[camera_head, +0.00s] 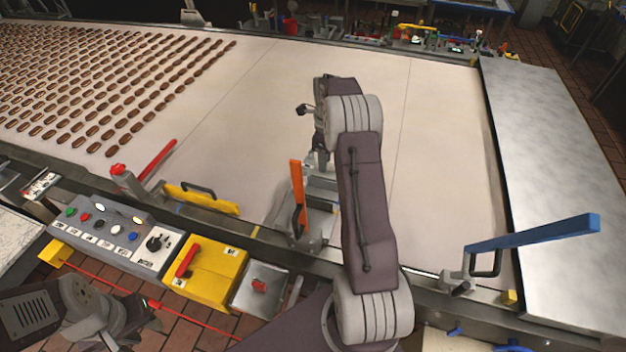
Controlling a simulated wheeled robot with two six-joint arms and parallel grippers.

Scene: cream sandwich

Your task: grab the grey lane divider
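My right gripper (318,160) hangs over the conveyor's near side, pointing down. Its fingers are small and partly hidden by my arm, so their opening is unclear. Just below it are grey metal parts (321,187) beside an upright orange bar (297,185). I cannot tell whether these grey parts are the lane divider or a mount, or whether the gripper touches them. My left arm is low at the bottom left, with its dark end (125,320) away from the belt; its fingers are not clear.
The conveyor belt (240,110) carries rows of brown biscuits at left and is bare at right. A red bar (158,158), a yellow bar (205,200) and a raised blue bar (540,233) stand along the near rail. A control panel (115,235) and yellow box (208,275) sit in front.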

